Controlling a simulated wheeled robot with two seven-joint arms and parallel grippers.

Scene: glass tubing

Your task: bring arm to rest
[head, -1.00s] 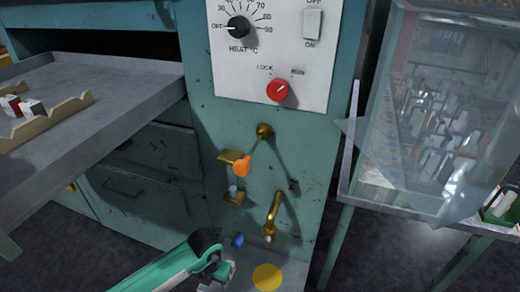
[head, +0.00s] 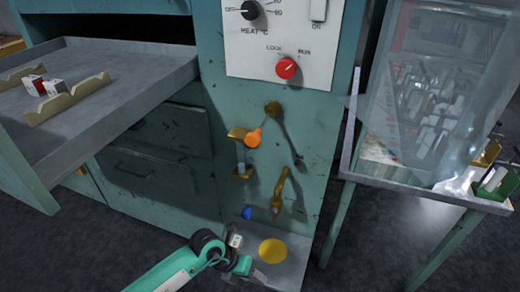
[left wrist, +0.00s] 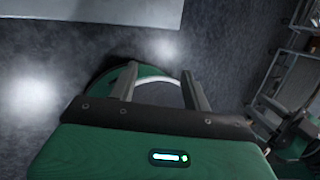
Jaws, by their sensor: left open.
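My left gripper (head: 246,270) is in the lower middle of the head view, in front of the small grey shelf (head: 291,264) at the foot of the teal cabinet. In the left wrist view its two fingers (left wrist: 160,84) stand apart with nothing between them, over dark floor. My green and black left arm comes in from the bottom left. My right gripper is not in view.
The teal cabinet (head: 222,200) carries a red knob (head: 286,68), an orange-tipped lever (head: 253,138) and a brass spout (head: 280,188). A yellow disc (head: 272,251) lies on the shelf. A grey tray (head: 150,75) juts out at left. A clear-sided case (head: 425,100) stands on a table at right. Floor is open at lower right.

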